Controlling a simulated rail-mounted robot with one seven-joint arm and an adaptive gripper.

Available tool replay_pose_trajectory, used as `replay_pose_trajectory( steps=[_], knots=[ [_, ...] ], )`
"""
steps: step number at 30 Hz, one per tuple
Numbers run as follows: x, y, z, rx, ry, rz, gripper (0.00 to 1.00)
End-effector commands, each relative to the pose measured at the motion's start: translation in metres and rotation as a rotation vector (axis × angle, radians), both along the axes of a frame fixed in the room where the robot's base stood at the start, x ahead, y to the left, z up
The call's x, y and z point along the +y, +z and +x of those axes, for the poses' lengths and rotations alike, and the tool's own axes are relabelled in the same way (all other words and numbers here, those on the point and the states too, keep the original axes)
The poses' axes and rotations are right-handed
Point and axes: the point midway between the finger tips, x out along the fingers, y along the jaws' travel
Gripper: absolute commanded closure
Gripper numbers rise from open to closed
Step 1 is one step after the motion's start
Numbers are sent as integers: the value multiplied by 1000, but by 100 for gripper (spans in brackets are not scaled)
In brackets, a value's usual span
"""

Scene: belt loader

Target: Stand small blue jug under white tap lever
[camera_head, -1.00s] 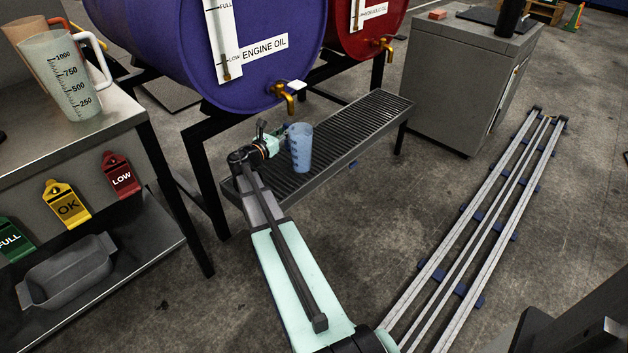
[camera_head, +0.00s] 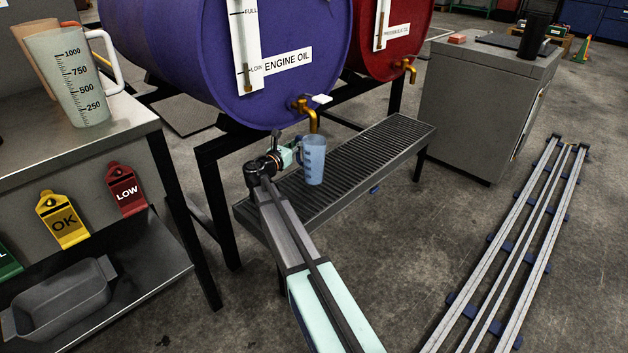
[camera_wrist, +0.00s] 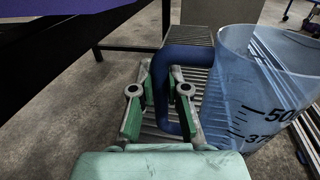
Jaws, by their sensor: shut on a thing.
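The small blue jug (camera_head: 314,162) is translucent, upright, and marked with a scale. It also shows in the wrist view (camera_wrist: 262,95), filling the right side. My gripper (camera_head: 296,152) is shut on the jug's blue handle (camera_wrist: 188,56), with green finger pads (camera_wrist: 158,112) on either side of it. The white tap lever (camera_head: 321,99) tops the brass tap (camera_head: 307,107) on the purple engine oil drum (camera_head: 180,60). In the head view the jug appears just below the spout. Whether its base touches the grating I cannot tell.
A slatted drip grating (camera_head: 372,155) runs below the drums. A red drum (camera_head: 372,60) with another brass tap stands to the right. A steel bench (camera_head: 120,125) with a large jug (camera_head: 75,85) is at left, a grey cabinet (camera_head: 480,105) at right. Floor rails (camera_head: 520,240) lie right.

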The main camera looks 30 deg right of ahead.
Motion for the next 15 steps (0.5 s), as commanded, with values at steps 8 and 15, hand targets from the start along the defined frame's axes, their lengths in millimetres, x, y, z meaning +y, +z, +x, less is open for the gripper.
replay_pose_trajectory(
  steps=[8, 15],
  knots=[
    [-1, -38, 0, 0, -1, -1, 100],
    [-1, -67, 0, 1, -1, 0, 100]
  ],
)
